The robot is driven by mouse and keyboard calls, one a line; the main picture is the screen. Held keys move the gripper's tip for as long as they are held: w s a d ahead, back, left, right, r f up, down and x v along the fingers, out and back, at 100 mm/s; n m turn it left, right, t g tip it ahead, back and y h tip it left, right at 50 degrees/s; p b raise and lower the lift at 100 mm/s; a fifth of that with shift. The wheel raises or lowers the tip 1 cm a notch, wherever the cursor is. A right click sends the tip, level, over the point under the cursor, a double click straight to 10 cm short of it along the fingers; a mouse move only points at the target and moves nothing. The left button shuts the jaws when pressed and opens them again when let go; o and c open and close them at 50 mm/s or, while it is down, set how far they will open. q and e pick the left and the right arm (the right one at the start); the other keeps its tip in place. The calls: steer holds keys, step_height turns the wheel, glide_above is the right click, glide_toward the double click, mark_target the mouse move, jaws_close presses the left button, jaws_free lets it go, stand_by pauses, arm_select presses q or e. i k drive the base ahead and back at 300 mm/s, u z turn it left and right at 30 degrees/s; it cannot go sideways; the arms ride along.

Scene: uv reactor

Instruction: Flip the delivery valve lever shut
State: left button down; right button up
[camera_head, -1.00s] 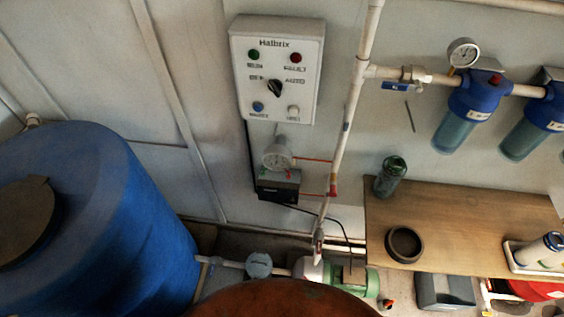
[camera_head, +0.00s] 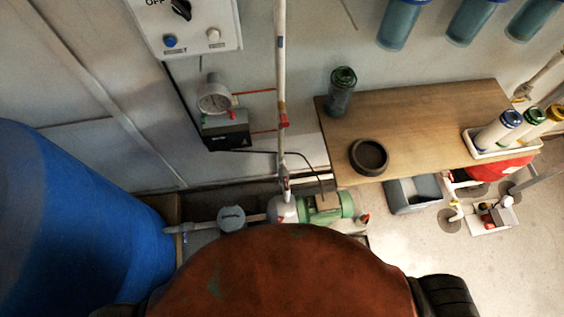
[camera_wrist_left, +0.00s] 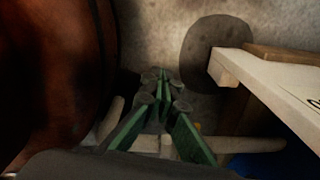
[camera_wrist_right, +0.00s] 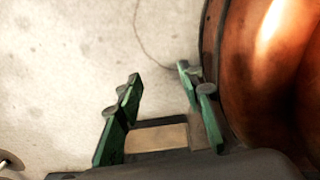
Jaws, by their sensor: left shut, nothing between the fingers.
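No lever that I can surely call the delivery valve lever shows now. A white vertical pipe (camera_head: 281,75) rises from the green pump (camera_head: 326,206) in the head view. It carries a small red fitting (camera_head: 283,121) and a narrow fitting lower down (camera_head: 285,184); I cannot tell whether either is the lever. My left gripper (camera_wrist_left: 164,82) is shut and empty in its wrist view, above the floor beside a pale board. My right gripper (camera_wrist_right: 160,85) is open and empty over the pale floor. Neither gripper shows in the head view.
A blue tank (camera_head: 60,220) stands at left. A gauge (camera_head: 214,97) and black box (camera_head: 226,132) are on the wall below the control panel (camera_head: 190,30). A wooden bench (camera_head: 430,125) at right holds a dark bottle (camera_head: 341,92), a ring (camera_head: 369,156) and a white tray (camera_head: 480,150).

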mark_target(286, 182)
steer(key=u, duration=0.8)
steer(key=k, duration=0.9)
steer(key=z, duration=0.65)
